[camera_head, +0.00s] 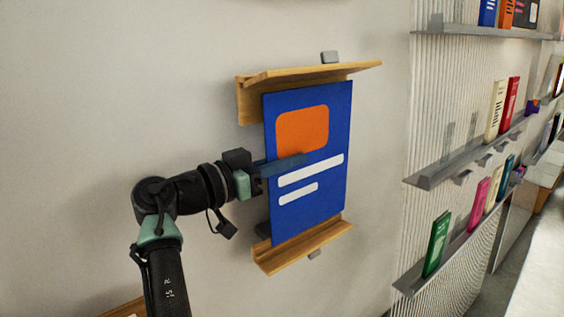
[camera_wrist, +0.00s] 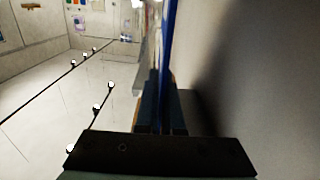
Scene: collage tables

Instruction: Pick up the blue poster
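The blue poster (camera_head: 333,130) is an upright panel with an orange block and two white bars. It stands between an upper wooden rail (camera_head: 252,103) and a lower wooden rail (camera_head: 303,248) on the wall. My gripper (camera_head: 300,158) comes from the left, with one finger across the poster's front face; the other finger is hidden behind the poster. In the wrist view the poster (camera_wrist: 167,45) is a thin edge-on strip between the close-set fingers, and my gripper (camera_wrist: 163,88) looks shut on it.
To the right, grey shelves (camera_head: 470,153) on a ribbed panel hold several books, including a green book (camera_head: 437,243). A pale counter (camera_head: 540,265) is at the lower right. The wall left of the rails is bare.

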